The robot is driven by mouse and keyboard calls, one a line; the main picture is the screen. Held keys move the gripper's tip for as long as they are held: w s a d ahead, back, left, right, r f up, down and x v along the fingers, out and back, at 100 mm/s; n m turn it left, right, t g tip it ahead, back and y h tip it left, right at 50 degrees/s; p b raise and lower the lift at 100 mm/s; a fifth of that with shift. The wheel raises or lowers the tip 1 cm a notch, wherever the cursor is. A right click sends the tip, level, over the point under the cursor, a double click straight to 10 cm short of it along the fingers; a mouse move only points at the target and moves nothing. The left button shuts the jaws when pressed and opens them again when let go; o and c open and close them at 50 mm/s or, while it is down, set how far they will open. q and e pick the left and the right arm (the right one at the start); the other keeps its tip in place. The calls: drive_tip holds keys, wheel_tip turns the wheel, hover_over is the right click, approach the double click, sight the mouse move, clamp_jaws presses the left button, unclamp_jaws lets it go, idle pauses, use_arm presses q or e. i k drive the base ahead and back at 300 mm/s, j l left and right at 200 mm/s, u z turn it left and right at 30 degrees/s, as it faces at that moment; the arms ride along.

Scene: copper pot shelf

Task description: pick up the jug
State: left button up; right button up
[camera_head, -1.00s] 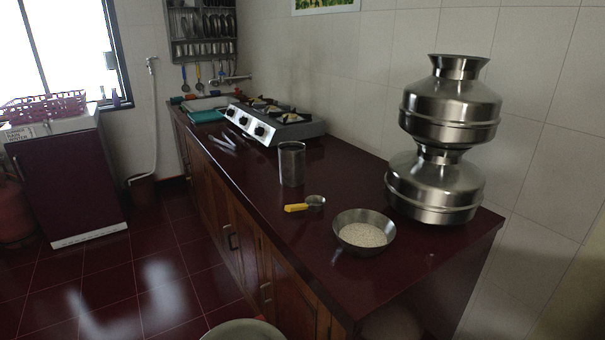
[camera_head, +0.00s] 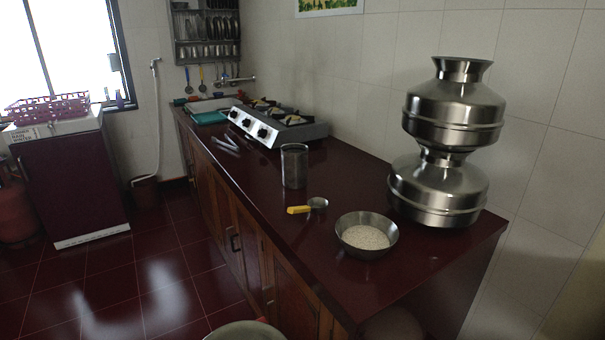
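Two shiny metal pots are stacked one on the other at the right end of the dark red counter (camera_head: 270,215). The upper pot (camera_head: 453,112) has a flared neck and rests on the lower pot (camera_head: 437,190). A tall metal cylinder (camera_head: 294,166), open at the top, stands upright mid-counter. I cannot tell which of these vessels is the jug. Neither of my grippers is in view.
A metal bowl of white grains (camera_head: 366,236) and a yellow-handled scoop (camera_head: 308,206) lie near the counter's front edge. A gas stove (camera_head: 275,125) stands farther back. A pale round container (camera_head: 245,331) is on the floor below. The tiled floor (camera_head: 130,280) at left is clear.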

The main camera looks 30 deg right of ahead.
sight(294, 156)
drive_tip(key=j+u, duration=0.2)
drive_tip(key=u, duration=0.3)
drive_tip(key=i+j+u, duration=0.15)
drive_tip(key=j, duration=0.25)
drive_tip(key=i+j+u, duration=0.1)
drive_tip(key=j, duration=0.3)
drive_tip(key=i+j+u, duration=0.1)
drive_tip(key=i+j, duration=0.2)
drive_tip(key=i+j+u, duration=0.1)
drive_tip(key=i+j, duration=0.2)
drive_tip(key=j, duration=0.2)
drive_tip(key=i+j+z, duration=0.1)
drive_tip(key=i+z, duration=0.2)
drive_tip(key=i, duration=0.25)
drive_tip(key=i+j+z, duration=0.3)
drive_tip(key=i, duration=0.25)
drive_tip(key=i+z, duration=0.25)
drive_tip(key=i, duration=1.05)
drive_tip(key=i+z, duration=0.4)
drive_tip(key=i, duration=0.15)
drive_tip(key=i+j+z, duration=0.15)
drive_tip(key=i+z, duration=0.5)
drive_tip(key=z, duration=0.15)
drive_tip(key=i+z, duration=0.25)
drive_tip(key=z, duration=0.2)
drive_tip(key=i+j+z, duration=0.1)
drive_tip(key=i+z, duration=0.15)
drive_tip(key=z, duration=0.15)
